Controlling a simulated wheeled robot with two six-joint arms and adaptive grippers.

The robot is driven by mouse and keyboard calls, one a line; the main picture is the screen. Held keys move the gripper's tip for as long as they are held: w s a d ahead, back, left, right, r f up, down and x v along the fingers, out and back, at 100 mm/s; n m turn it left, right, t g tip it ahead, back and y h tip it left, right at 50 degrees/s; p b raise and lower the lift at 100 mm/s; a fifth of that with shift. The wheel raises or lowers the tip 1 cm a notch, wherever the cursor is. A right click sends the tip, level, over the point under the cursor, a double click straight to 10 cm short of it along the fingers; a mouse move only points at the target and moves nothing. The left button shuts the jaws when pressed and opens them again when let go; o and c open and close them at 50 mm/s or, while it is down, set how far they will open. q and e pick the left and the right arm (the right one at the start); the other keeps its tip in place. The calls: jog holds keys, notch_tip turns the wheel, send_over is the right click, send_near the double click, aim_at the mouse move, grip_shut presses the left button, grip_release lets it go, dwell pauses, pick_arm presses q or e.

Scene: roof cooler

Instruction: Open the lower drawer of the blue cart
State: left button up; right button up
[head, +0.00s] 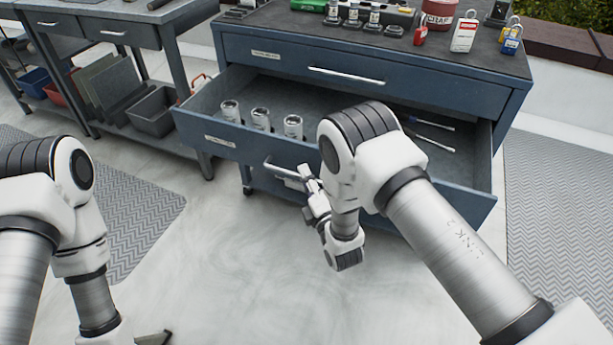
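The blue cart (505,95) stands ahead, its upper drawer (345,78) shut. The lower drawer (225,137) is pulled well out towards me. Several silver sockets (261,119) stand inside it at the left, and screwdrivers (432,130) lie at the right. My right gripper (308,180) is at the lower drawer's bar handle (282,170), its fingers seemingly closed around the right part of the bar; my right arm hides part of the drawer front. Of my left gripper, only a dark piece (154,339) seems to show at the bottom edge.
Padlocks (465,33) and other small items stand on the cart top. A grey workbench (120,25) with bins (155,112) on its lower shelf is at the left. Patterned mats (560,200) lie on both sides. The pale floor (230,270) before the cart is clear.

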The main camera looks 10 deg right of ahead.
jog(key=shift+s, duration=0.1)
jog(key=v, duration=0.7)
jog(key=shift+s+d, duration=0.1)
jog(key=shift+s, duration=0.05)
dwell(0.3)
jog(key=s+d+m+g+h+p, duration=0.4)
jog(key=s+d+m+g+p, duration=0.65)
jog(key=s+m+p, duration=0.3)
jog(key=s+d+r+m+g+p, duration=0.1)
jog(key=s+m+g+p, duration=0.4)
jog(key=s, duration=1.2)
jog(key=r+m+g, duration=0.1)
jog(key=m+g, duration=0.2)
jog(key=shift+d+m+g, duration=0.3)
jog(key=shift+m+g, duration=0.05)
